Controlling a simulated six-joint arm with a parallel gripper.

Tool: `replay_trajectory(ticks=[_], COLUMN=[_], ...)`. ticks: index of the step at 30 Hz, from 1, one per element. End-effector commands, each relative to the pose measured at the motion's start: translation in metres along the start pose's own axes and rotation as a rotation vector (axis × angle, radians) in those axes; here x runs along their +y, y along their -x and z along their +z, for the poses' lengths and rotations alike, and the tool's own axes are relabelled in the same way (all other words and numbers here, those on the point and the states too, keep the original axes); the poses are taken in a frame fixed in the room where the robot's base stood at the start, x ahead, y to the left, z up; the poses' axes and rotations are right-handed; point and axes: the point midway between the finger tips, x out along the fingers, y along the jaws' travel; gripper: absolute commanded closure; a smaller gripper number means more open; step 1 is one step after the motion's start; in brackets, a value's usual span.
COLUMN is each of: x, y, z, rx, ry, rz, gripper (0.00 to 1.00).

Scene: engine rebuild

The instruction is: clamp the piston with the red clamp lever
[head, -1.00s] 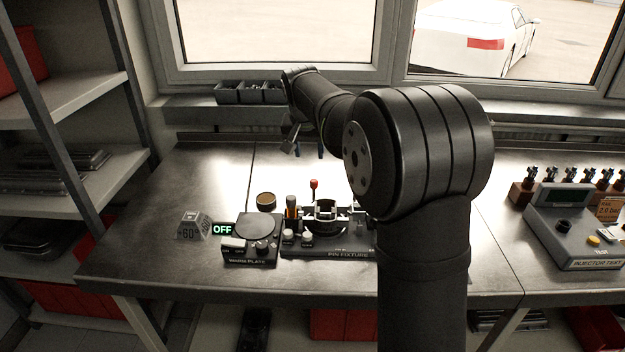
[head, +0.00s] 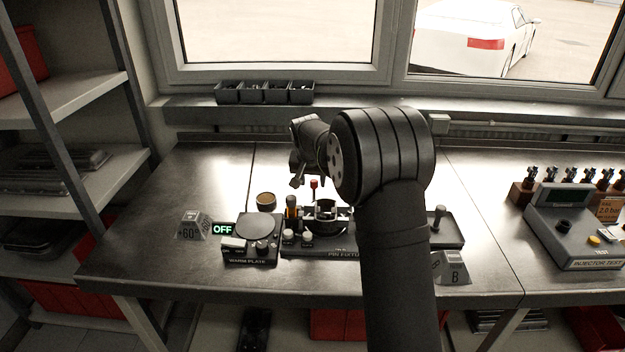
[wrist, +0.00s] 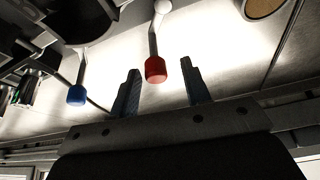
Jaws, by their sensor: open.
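The red clamp lever (head: 314,184) stands upright at the back of the pin fixture (head: 318,250). In the wrist view its red knob (wrist: 155,70) and pale stem lie between the two blue-grey fingertips of my gripper (wrist: 162,85); the jaws are apart and I cannot tell whether they touch it. In the head view my gripper is mostly hidden behind my arm, just behind and above the fixture. A ring-shaped holder (head: 326,222) sits on the fixture behind my arm's edge; I cannot make out the piston clearly. A blue-knobbed lever (wrist: 77,95) shows left of the red one.
The warm plate (head: 257,226), with a green OFF sign (head: 223,229), stands left of the fixture. A small tray (head: 447,232) lies to the right. An injector tester (head: 575,232) stands at the far right. Bins (head: 264,92) line the window sill.

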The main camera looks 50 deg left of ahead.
Motion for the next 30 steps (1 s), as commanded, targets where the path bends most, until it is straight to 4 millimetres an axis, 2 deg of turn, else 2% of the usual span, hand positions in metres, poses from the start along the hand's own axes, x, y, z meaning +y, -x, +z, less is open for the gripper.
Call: replay_trajectory(ticks=[2, 3, 9, 21, 30], x=[0.0001, 0.0000, -0.0003, 0.0021, 0.0029], y=[0.0003, 0.0003, 0.0006, 0.0017, 0.0018], z=[-0.0001, -0.0001, 0.0000, 0.0026, 0.0031], rx=[0.000, 0.000, 0.000, -0.002, -0.003], ry=[0.000, 0.000, 0.000, -0.098, -0.107], rz=[0.000, 0.000, 0.000, 0.039, 0.044], gripper=[0.57, 0.61, 1.00, 1.00, 1.00])
